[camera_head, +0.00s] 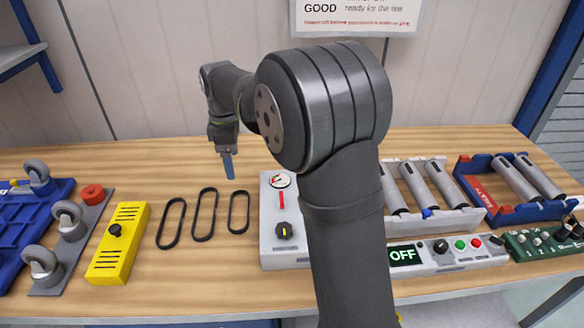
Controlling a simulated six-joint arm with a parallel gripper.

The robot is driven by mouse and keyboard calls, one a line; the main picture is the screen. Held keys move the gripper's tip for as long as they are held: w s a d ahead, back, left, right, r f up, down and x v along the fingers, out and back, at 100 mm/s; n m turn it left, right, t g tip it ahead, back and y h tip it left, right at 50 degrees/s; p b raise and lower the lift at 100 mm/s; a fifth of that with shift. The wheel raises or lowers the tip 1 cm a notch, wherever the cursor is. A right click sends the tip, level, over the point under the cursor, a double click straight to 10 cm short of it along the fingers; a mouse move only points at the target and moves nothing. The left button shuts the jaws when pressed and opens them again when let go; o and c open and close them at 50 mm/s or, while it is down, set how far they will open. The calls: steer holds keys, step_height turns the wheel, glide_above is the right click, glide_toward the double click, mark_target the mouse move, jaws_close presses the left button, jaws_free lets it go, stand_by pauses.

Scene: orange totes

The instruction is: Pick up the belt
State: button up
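Three black belts lie flat on the wooden table as long loops, side by side. The left belt (167,246) is slightly tilted, the middle belt (203,238) is the longest, and the right belt (238,231) is the shortest. My gripper (229,168) points down behind the right belt in the picture, apart from all the belts. Its blue fingers show as one narrow strip, so I cannot tell whether they are open or shut. Nothing is visible in them. No belt is hidden by my arm.
A yellow box (130,223) with a black knob stands left of the belts. A white-grey panel (282,247) with a gauge stands close on their right. Casters (71,220) are farther left. Trays of rollers (513,207) are at right. The table behind the belts is clear.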

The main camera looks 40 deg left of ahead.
steer(key=m, duration=1.8)
glide_above(240, 213)
step_height(240, 213, down, 12)
steer(key=shift+w+d+f, duration=0.1)
steer(key=shift+f, duration=2.65)
steer(key=c, duration=1.1)
steer(key=shift+o, duration=0.2)
step_height(240, 213, up, 10)
